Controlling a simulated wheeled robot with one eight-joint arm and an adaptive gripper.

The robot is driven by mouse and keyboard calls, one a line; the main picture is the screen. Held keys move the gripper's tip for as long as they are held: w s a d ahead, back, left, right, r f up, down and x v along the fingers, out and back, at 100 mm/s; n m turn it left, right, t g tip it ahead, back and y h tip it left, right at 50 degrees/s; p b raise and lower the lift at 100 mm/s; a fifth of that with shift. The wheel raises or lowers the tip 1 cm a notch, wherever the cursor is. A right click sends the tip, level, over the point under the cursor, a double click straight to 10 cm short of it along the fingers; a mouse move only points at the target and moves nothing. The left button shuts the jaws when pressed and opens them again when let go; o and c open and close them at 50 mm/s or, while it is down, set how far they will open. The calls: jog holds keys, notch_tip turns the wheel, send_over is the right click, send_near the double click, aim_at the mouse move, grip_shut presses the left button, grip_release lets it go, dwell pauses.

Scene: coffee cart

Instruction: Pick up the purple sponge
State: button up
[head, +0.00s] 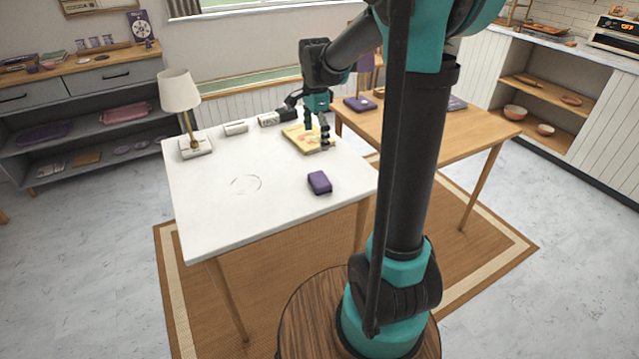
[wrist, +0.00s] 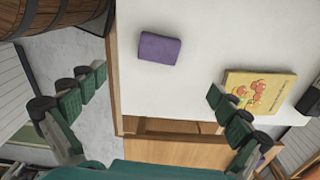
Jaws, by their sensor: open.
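The purple sponge (head: 319,183) lies on the white table (head: 215,205) near its right front edge. In the wrist view the sponge (wrist: 159,48) is at the upper middle, ahead of and between the spread fingers. My gripper (head: 317,140) is above the right back part of the table, over the yellow book and behind the sponge, apart from it. In the wrist view my gripper (wrist: 155,95) is open, with nothing between its fingers.
A yellow book (head: 306,138) lies beneath my gripper. A lamp (head: 181,100) stands at the table's back left, with small white and dark items along the back edge. A faint ring mark (head: 245,184) is left of the sponge. A wooden table (head: 420,125) adjoins at right.

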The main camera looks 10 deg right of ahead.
send_over(319, 179)
jog(key=f, duration=0.7)
jog(key=a+f, duration=0.1)
jog(key=f, duration=0.3)
jog(key=shift+s+f, duration=0.1)
jog(key=shift+f, duration=0.2)
jog(key=f, duration=0.4)
jog(key=shift+d, duration=0.4)
jog(key=shift+f, duration=0.55)
jog(key=shift+c, duration=0.2)
jog(key=c, duration=1)
